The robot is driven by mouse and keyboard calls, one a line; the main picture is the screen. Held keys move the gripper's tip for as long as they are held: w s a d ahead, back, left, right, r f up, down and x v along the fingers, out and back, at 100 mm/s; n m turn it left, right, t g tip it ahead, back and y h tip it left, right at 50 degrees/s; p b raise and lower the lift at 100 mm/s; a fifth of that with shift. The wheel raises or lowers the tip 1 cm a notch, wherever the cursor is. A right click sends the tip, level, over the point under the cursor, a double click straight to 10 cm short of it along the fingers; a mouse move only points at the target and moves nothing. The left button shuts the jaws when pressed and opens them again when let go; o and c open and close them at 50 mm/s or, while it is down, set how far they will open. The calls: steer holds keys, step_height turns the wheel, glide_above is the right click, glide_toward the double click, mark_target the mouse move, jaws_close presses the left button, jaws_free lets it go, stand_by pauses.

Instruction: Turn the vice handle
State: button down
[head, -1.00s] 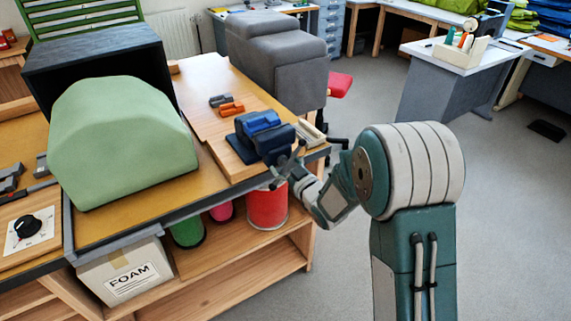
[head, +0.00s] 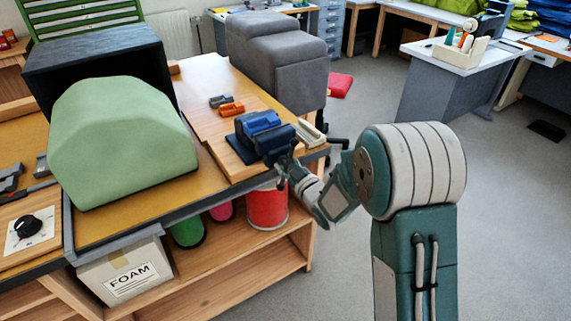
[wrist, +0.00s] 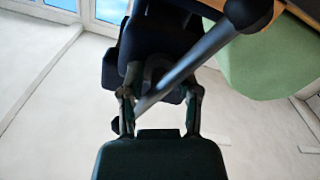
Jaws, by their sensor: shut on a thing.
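The blue vice (head: 262,136) is mounted at the front right corner of the wooden bench. In the wrist view its dark body (wrist: 155,38) fills the top middle. The vice handle (wrist: 195,62) is a grey bar with dark round ends, lying diagonally from lower left to upper right. My gripper (wrist: 160,102) is at the front of the vice, its two fingers on either side of the bar, shut on it. In the head view my gripper (head: 286,166) covers most of the handle, so the bar is hardly visible there.
A green foam block (head: 122,145) stands on the bench to the left. An orange tool (head: 231,109) lies behind the vice. A red tin (head: 268,207) and a foam box (head: 127,276) stand on the shelf below.

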steer(key=shift+s+f+n, duration=0.1)
steer(key=shift+f+n, duration=0.05)
steer(key=shift+n, duration=1.85)
steer(key=shift+c, duration=1.4)
jaws_free()
steer(key=shift+a, duration=0.15)
steer(key=v, duration=1.1)
steer(key=shift+s+d, duration=0.25)
steer(key=shift+d, duration=0.05)
